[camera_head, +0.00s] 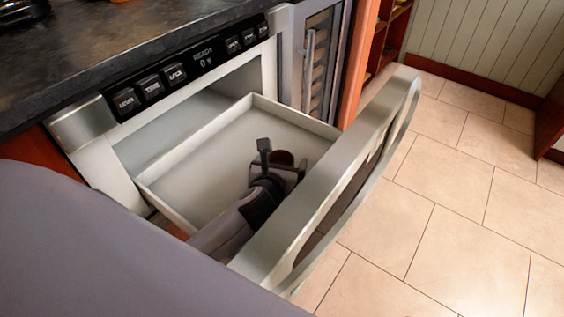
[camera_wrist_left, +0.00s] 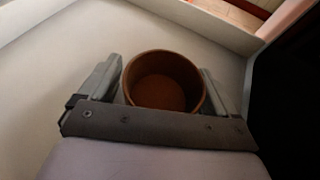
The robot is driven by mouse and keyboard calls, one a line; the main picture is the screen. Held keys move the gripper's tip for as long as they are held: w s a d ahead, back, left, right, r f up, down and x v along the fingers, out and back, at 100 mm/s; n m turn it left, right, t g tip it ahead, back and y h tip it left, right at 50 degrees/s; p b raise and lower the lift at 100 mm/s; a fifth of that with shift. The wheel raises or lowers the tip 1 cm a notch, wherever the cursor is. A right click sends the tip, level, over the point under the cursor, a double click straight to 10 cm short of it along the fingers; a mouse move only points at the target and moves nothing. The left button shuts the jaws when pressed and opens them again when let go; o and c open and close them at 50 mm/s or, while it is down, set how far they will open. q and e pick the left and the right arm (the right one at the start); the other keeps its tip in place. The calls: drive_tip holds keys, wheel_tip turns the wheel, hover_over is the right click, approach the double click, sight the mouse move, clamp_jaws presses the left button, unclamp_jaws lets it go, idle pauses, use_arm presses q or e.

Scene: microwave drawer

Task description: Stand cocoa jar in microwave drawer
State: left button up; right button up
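The cocoa jar is a brown, round, open-topped vessel (camera_head: 284,158) inside the pulled-out microwave drawer (camera_head: 226,160). In the left wrist view the jar (camera_wrist_left: 164,84) shows from above, its round mouth facing the camera, and it looks upright. My left gripper (camera_head: 281,161) reaches over the drawer's front part, one finger on each side of the jar. In the left wrist view the fingers of my left gripper (camera_wrist_left: 162,88) lie close against the jar's sides. The jar's lower part is hidden, so I cannot tell whether it touches the drawer floor. My right gripper is not in view.
The drawer's thick metal front (camera_head: 330,185) stands out over the tiled floor (camera_head: 455,185). The dark countertop (camera_head: 120,45) and control panel (camera_head: 175,72) are above the drawer's opening. The drawer floor behind the jar is clear.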

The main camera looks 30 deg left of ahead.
use_arm(q)
drive_tip(key=shift+r, duration=0.1)
drive_tip(key=p+v, duration=0.2)
drive_tip(key=v, duration=0.4)
drive_tip(key=shift+r, duration=0.1)
drive_tip(key=shift+s+d+r, duration=0.15)
drive_tip(key=shift+s, duration=0.55)
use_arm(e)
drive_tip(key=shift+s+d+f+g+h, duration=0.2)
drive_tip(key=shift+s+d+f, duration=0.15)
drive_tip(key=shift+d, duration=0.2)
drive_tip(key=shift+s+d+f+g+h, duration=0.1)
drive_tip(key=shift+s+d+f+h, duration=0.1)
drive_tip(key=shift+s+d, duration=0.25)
use_arm(q)
drive_tip(key=shift+r+p, duration=0.1)
drive_tip(key=shift+p, duration=0.25)
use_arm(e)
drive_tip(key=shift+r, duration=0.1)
